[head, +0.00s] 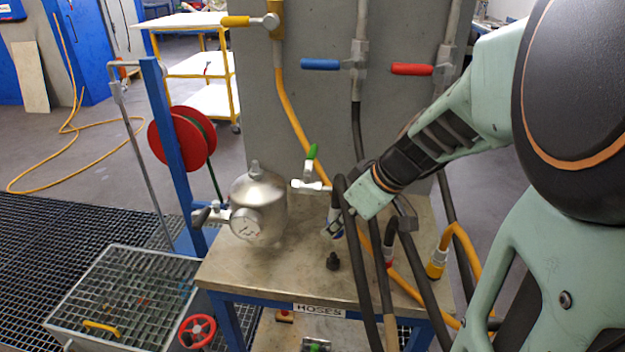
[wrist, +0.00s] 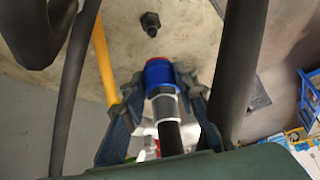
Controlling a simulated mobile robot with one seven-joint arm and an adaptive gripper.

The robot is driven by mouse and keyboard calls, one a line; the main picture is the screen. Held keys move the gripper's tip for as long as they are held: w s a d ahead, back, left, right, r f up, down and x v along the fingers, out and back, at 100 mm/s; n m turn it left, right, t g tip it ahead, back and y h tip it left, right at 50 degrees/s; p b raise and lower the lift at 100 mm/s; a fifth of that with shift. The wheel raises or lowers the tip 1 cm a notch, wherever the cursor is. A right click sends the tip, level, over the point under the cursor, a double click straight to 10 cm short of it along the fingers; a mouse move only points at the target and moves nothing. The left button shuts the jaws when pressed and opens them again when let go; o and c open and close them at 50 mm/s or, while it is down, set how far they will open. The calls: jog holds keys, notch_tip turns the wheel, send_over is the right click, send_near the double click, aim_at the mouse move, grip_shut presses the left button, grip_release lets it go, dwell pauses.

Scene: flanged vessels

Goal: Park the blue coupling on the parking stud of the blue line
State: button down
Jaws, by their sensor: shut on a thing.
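The blue coupling (wrist: 158,73) is between the two fingers of my gripper (wrist: 162,92), which is shut on it. A black hose runs from its grey collar toward the bottom of the wrist view. In the head view my gripper (head: 342,222) holds the coupling (head: 335,232) above the table, largely covered by the gripper and hoses. A bare black stud (head: 332,261) stands upright on the table just below it. The stud also shows in the wrist view (wrist: 150,22), beyond the coupling and apart from it.
A red-banded coupling (head: 388,258) and a yellow coupling (head: 436,266) stand to the right on the table (head: 250,277). Dark hoses and a yellow hose (head: 290,115) hang close around my gripper. A steel vessel (head: 258,195) with a gauge and a green-handled valve (head: 312,165) are to the left.

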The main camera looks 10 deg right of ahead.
aim_at(335, 255)
jog(key=shift+b, duration=0.4)
notch_tip(335, 255, down, 5)
jog(key=b, duration=0.6)
jog(key=shift+f, duration=0.2)
jog(key=shift+b, duration=0.6)
dwell(0.5)
jog(key=shift+f, duration=0.15)
jog(key=shift+f+b, duration=0.35)
jog(key=shift+b, duration=0.25)
jog(key=shift+f+b, duration=1.35)
jog(key=shift+b, duration=0.15)
jog(key=shift+r, duration=0.1)
jog(key=c, duration=1.5)
grip_release()
